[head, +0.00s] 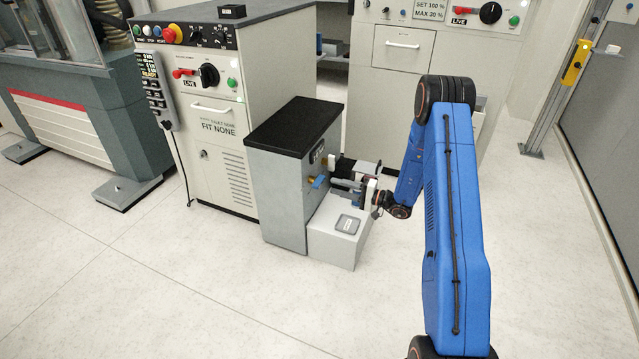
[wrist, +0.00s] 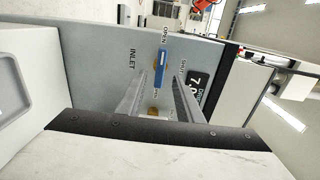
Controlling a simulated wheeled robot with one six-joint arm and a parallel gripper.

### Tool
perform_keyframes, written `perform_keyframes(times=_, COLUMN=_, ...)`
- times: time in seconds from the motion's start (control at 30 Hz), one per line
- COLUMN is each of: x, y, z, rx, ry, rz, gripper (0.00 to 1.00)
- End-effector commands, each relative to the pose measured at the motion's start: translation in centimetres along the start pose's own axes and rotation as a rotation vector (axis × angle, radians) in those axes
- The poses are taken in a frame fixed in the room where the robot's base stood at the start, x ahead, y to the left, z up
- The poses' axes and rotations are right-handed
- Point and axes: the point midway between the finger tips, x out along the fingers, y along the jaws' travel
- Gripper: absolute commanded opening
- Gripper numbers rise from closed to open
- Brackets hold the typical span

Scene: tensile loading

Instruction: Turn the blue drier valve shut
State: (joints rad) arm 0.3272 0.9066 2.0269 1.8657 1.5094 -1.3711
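The blue drier valve handle (head: 318,181) sits on the side of the grey drier cabinet (head: 278,190) with the black top. In the wrist view the blue handle (wrist: 161,68) points towards the word OPEN, with SHUT marked to its right and INLET to its left. A brass fitting shows below the handle. My gripper (head: 340,182) is in front of this panel; in the wrist view its two fingers (wrist: 158,88) are apart, one on each side of the handle's line. I cannot tell whether the fingertips reach around the handle or stop short. Nothing is held.
A low white box (head: 338,228) with a small grey tray on top stands below my gripper. A dark display (wrist: 195,90) is right of the valve. A white control cabinet (head: 212,125) stands behind left, another (head: 400,80) behind. Floor in front is clear.

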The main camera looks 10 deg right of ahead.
Motion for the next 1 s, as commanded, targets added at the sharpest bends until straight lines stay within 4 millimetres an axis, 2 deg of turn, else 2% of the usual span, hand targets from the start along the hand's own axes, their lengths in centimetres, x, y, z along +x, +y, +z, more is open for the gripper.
perform_keyframes(times=0.2, x=4.0, y=0.0, z=0.1, rx=-0.001, ry=-0.003, rz=0.0, gripper=0.33)
perform_keyframes(times=0.4, x=6.7, y=0.0, z=0.0, rx=-0.001, ry=-0.002, rz=0.0, gripper=0.33)
perform_keyframes(times=0.6, x=8.1, y=0.0, z=0.0, rx=-0.001, ry=-0.001, rz=0.0, gripper=0.33)
perform_keyframes(times=0.9, x=8.2, y=0.0, z=0.0, rx=-0.001, ry=0.0, rz=0.0, gripper=0.33)
perform_keyframes(times=0.93, x=8.2, y=0.0, z=0.0, rx=-0.001, ry=0.0, rz=0.0, gripper=0.3)
perform_keyframes(times=1.0, x=8.2, y=0.0, z=0.0, rx=-0.001, ry=0.0, rz=0.0, gripper=0.14)
